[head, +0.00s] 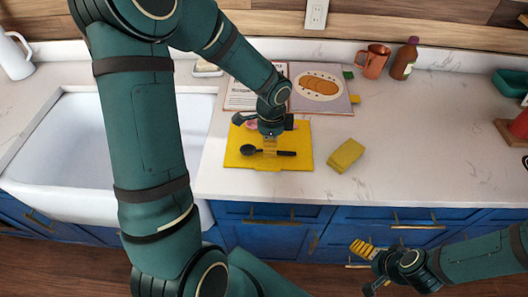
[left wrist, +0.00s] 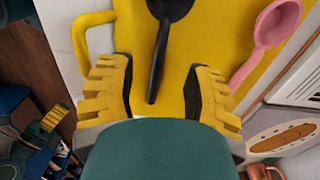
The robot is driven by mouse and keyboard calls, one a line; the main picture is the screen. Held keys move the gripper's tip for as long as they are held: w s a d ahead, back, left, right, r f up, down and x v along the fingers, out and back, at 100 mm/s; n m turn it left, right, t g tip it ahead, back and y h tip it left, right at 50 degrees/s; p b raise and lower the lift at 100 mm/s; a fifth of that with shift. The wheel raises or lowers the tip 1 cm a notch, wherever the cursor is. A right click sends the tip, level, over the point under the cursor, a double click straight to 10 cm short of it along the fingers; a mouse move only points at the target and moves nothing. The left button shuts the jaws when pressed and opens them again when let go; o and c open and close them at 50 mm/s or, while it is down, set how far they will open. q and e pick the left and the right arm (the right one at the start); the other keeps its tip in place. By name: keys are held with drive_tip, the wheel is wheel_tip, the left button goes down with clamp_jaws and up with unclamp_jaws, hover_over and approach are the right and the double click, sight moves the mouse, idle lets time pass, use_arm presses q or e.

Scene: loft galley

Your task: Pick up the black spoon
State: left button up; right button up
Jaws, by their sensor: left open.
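The black spoon (head: 285,153) lies flat on the yellow cutting board (head: 240,161), its bowl to the left and handle to the right. My left gripper (head: 270,146) points down over the handle and hides part of it. In the left wrist view my left gripper (left wrist: 160,78) is open, with the black spoon's handle (left wrist: 158,60) between its two fingers and not clamped. A pink spoon (left wrist: 268,35) lies beside it on the board (left wrist: 120,30). My right gripper (head: 362,249) is away at the lower right, in front of the cabinets; its jaw opening is unclear.
A yellow sponge (head: 346,155) lies right of the board. An open cookbook (head: 335,98) lies behind it. The white sink (head: 70,150) is left. A copper mug (head: 374,61) and brown bottle (head: 404,60) stand at the back. The counter at right centre is clear.

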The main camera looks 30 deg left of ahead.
use_arm(q)
wheel_tip(320, 180, down, 3)
drive_tip(key=shift+f, duration=0.2)
drive_tip(key=shift+s, duration=0.1)
clamp_jaws()
drive_tip(key=shift+r, duration=0.1)
